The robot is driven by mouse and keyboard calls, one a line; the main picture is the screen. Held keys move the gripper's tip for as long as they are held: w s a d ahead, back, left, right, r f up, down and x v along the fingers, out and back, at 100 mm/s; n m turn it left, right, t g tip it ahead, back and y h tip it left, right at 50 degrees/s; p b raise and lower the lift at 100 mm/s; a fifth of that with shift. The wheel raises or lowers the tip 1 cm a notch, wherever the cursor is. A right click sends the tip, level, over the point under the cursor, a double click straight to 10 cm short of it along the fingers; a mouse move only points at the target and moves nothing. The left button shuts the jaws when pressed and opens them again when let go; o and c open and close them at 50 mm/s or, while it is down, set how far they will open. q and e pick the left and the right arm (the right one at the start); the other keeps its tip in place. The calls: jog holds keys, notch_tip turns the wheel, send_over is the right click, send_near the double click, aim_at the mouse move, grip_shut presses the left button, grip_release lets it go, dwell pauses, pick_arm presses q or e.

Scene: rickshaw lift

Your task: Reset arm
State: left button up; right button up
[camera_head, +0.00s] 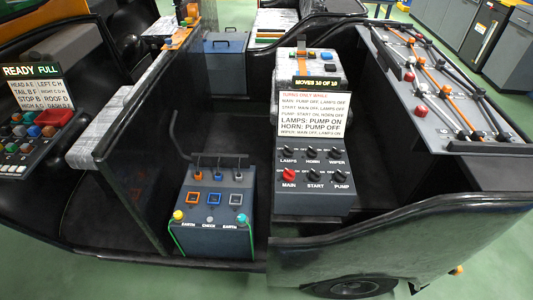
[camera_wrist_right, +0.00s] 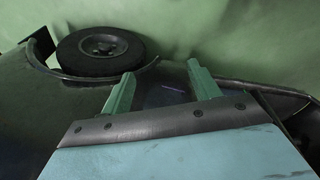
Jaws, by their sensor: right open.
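My right gripper (camera_wrist_right: 160,70) shows in the right wrist view, with its two green fingers spread apart and nothing between them. The fingers point toward the dark body of the rickshaw (camera_wrist_right: 60,105) and its black wheel (camera_wrist_right: 100,50). I cannot tell whether the fingers touch the body. Neither gripper can be made out in the head view. There the open rickshaw (camera_head: 400,240) fills the middle and right, with its wheel (camera_head: 350,288) at the bottom edge.
A sloped panel (camera_head: 440,100) with knobs is at right. Green floor (camera_head: 120,280) shows at the bottom left.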

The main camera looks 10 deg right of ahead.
jog(key=s+d+f+g+b, duration=0.1)
jog(key=s+d+f+b, duration=0.1)
jog(key=s+f, duration=1.2)
jog(key=shift+s+d+f, duration=0.2)
jog(key=shift+d+f, duration=0.05)
jog(key=shift+f, duration=0.15)
